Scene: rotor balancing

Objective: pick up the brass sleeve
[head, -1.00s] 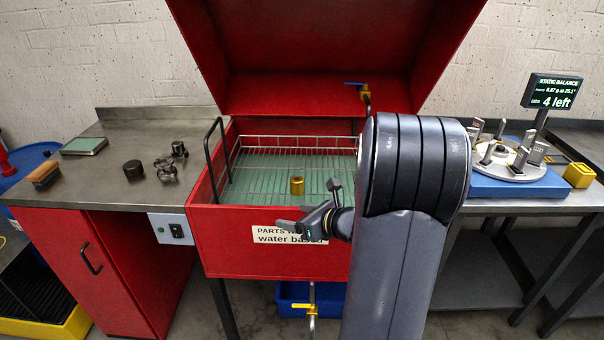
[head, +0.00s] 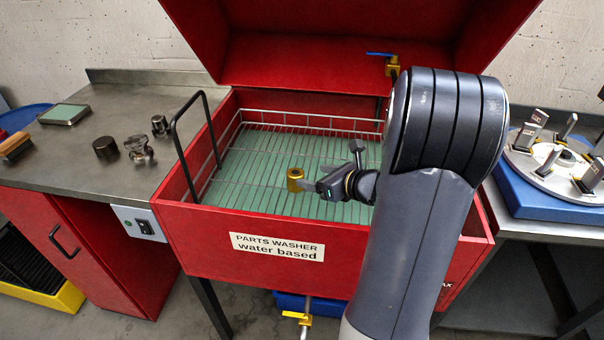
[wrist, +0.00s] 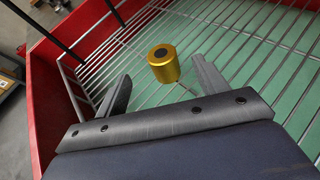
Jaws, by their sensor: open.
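The brass sleeve (head: 295,180) is a short gold cylinder standing on the wire rack inside the red parts washer. In the wrist view the sleeve (wrist: 163,63) shows upright, with a dark hole in its top. My gripper (wrist: 160,85) is open and empty. In the wrist view the sleeve appears between the two fingers, beyond their tips and nearer the right one. In the head view my gripper (head: 322,180) is just right of the sleeve, over the basket; whether it touches the sleeve is hard to tell there.
The washer's red front wall (head: 200,237) and the black handle (head: 187,140) at left border the rack. The red lid (head: 300,45) stands open above. A steel bench (head: 60,160) with dark parts is at left; a blue-based balancing stand (head: 545,190) is at right.

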